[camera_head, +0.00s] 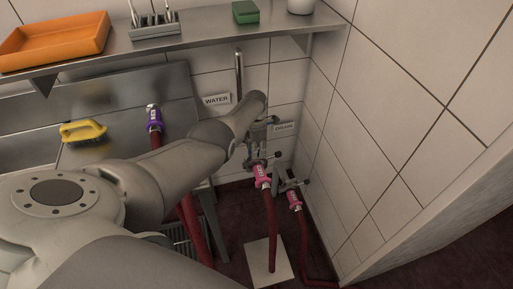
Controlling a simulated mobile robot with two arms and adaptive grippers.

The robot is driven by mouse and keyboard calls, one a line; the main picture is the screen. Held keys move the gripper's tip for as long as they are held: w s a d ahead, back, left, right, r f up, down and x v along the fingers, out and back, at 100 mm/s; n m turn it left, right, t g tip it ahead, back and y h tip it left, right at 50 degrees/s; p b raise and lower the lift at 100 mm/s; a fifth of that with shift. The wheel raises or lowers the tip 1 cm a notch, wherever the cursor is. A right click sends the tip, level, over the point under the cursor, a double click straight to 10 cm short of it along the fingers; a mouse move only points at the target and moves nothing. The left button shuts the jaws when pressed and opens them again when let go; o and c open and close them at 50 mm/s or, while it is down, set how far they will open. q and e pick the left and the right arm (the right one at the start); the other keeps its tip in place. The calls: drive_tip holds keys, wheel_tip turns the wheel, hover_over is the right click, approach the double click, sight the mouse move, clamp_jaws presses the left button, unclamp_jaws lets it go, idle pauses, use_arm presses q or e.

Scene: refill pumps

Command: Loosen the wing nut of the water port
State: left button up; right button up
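My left arm comes in from the left and reaches to the wall by the white WATER label (216,99). My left gripper (262,128) is at the end of this arm, small and dark, just above a pink hose coupling (261,175). A red hose (271,235) hangs from that coupling. The water port and its wing nut are hidden or too small to make out behind my arm and gripper. I cannot tell whether the fingers touch anything or are open or shut. My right gripper is not in view.
A DRAIN label (284,127) is right of my gripper. A second pink coupling (294,199) with a red hose sits below it, near the tiled side wall (400,120). A purple coupling (154,118) is at left. A steel shelf (200,42) runs above my arm.

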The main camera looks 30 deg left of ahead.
use_arm(q)
drive_tip(key=shift+r, duration=0.15)
wheel_tip(320, 180, up, 12)
drive_tip(key=shift+f, duration=0.2)
idle(0.8)
idle(0.3)
